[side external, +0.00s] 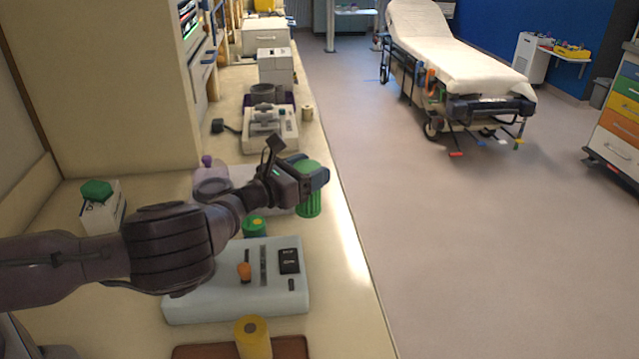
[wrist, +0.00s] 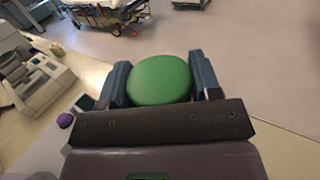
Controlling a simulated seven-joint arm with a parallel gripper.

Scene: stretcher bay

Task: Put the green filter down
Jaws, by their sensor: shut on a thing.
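The green filter (side external: 309,203) is a ribbed green cylinder near the right edge of the counter (side external: 345,285), upright in the side view. My gripper (side external: 316,178) is shut on its upper part. In the wrist view, the filter's round green top (wrist: 160,79) sits between the two blue-grey fingers of my gripper (wrist: 163,88). Whether the filter's base touches the counter or hangs just above it, I cannot tell. Part of its upper side is hidden by my gripper.
A pale control box (side external: 215,302) with an orange knob lies nearer, a smaller green cylinder (side external: 254,227) just behind it. A yellow cylinder (side external: 252,340) stands in front. A white device (side external: 270,128) is farther back. A green-topped white box (side external: 103,214) stands left. The counter drops off at right.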

